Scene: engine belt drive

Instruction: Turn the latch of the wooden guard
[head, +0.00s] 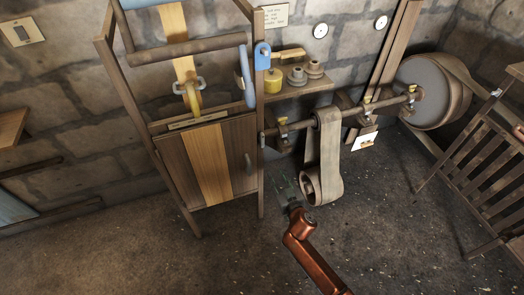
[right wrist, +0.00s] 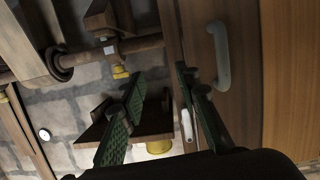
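The wooden guard (head: 208,165) is a boarded door with a pale middle board, low in the tall wooden frame. Its grey handle (head: 249,163) is near its right edge and shows large in the right wrist view (right wrist: 220,55). A small grey piece (head: 262,140) on the right post may be the latch; I cannot tell. My right gripper (head: 284,184) is in front and to the right of the guard, below that piece. In the right wrist view its green fingers (right wrist: 160,85) are apart with nothing between them. My left gripper is not in view.
A belt on a pulley (head: 323,165) hangs from the shaft (head: 345,115) just right of my right gripper. A slatted wooden rack (head: 490,165) stands at the right. The front floor is clear.

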